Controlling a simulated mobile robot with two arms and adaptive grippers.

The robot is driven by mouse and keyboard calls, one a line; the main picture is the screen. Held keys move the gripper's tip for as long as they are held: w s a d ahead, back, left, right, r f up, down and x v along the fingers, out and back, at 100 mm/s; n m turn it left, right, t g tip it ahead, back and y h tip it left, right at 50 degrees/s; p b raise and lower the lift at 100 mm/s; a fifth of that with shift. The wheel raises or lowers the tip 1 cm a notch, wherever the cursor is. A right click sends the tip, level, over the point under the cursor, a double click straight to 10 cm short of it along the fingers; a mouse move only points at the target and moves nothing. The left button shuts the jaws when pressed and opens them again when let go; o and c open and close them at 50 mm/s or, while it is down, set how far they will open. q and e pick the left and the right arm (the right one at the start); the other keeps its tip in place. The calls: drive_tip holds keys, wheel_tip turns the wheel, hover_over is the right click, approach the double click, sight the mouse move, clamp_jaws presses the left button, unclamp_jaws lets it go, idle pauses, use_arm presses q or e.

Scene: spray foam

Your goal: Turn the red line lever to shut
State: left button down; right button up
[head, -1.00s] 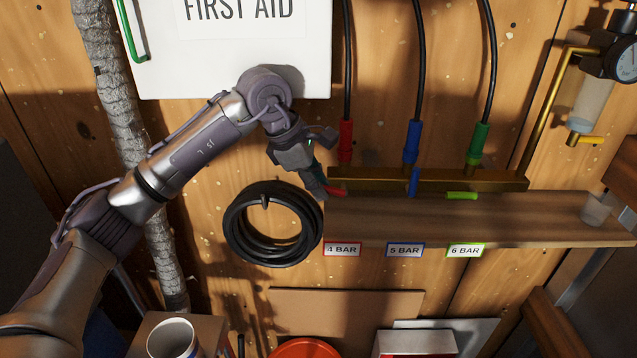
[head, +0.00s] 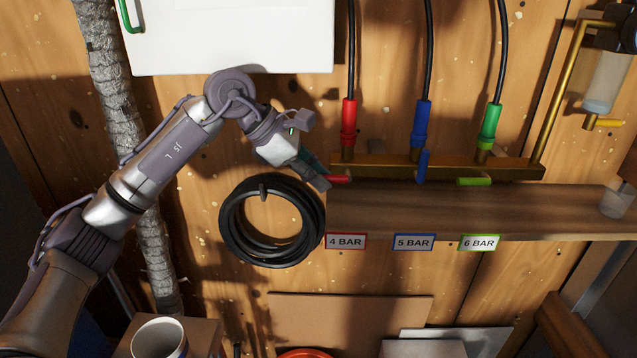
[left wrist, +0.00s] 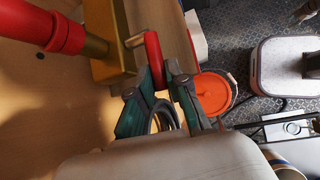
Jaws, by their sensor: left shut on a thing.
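The red line lever (head: 340,179) lies about level at the left end of the brass manifold (head: 390,168), below the red hose fitting (head: 348,122). My left gripper (head: 322,182) is at the lever's left end. In the left wrist view the red lever (left wrist: 154,52) passes between the fingertips (left wrist: 155,82), and the gripper is shut on it. The tips hide part of the lever in the head view. The blue lever (head: 423,166) stands upright and the green lever (head: 474,181) lies level. My right gripper is not in view.
A wooden shelf (head: 400,212) runs under the manifold, with 4, 5 and 6 BAR labels below. A black hose coil (head: 230,222) hangs just below my left gripper. A white cabinet (head: 270,45) is above my arm. A clear cup (head: 614,200) stands at the shelf's right.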

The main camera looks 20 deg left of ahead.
use_arm(q)
drive_tip(key=c, duration=1.4)
unclamp_jaws()
drive_tip(key=shift+r, duration=0.1)
drive_tip(key=v, duration=1.2)
